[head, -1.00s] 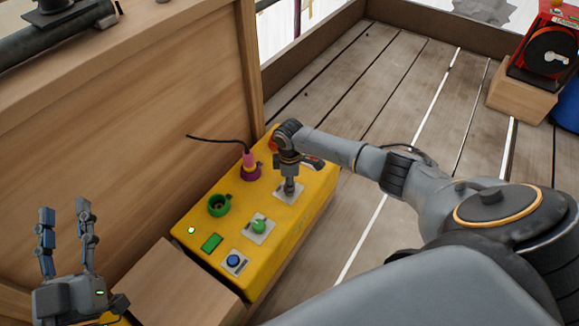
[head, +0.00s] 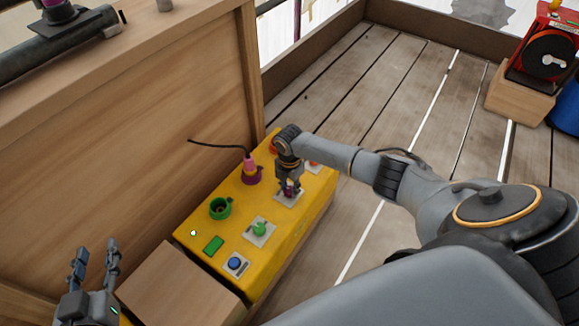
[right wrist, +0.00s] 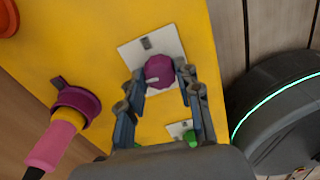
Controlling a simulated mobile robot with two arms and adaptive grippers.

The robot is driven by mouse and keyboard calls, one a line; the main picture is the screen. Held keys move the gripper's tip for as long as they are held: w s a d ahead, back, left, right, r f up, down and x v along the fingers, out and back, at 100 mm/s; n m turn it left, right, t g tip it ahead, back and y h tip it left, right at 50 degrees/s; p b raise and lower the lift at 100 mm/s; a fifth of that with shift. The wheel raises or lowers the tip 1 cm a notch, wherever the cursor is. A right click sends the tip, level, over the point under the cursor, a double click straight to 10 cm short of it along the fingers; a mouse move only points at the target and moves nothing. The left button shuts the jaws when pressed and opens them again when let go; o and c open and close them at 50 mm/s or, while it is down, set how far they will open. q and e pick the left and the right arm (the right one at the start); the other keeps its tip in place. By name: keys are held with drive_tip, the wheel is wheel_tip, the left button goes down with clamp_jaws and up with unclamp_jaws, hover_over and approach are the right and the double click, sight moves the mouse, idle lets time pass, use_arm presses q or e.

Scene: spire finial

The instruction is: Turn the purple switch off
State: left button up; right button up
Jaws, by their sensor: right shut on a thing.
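The purple switch (right wrist: 159,72) is a round knob with a pale pointer mark on a light square plate (right wrist: 132,52), on top of the yellow box (head: 213,259). In the head view the purple knob (head: 289,190) shows partly below my right gripper. My right gripper (right wrist: 160,78) has its fingers on either side of the knob and is shut on it. My left gripper (head: 96,262) is at the lower left, its two fingers apart and pointing up, with nothing between them.
A wooden panel (head: 130,130) stands left. Plank floor lies right.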

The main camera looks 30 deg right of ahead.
sight(289, 190)
drive_tip(key=shift+a+n, duration=0.1)
drive_tip(key=shift+n, duration=0.6)
drive_tip(key=o, duration=1.2)
drive_tip(key=shift+c, duration=0.2)
drive_tip(key=shift+r, duration=0.1)
wheel_tip(289, 190, up, 12)
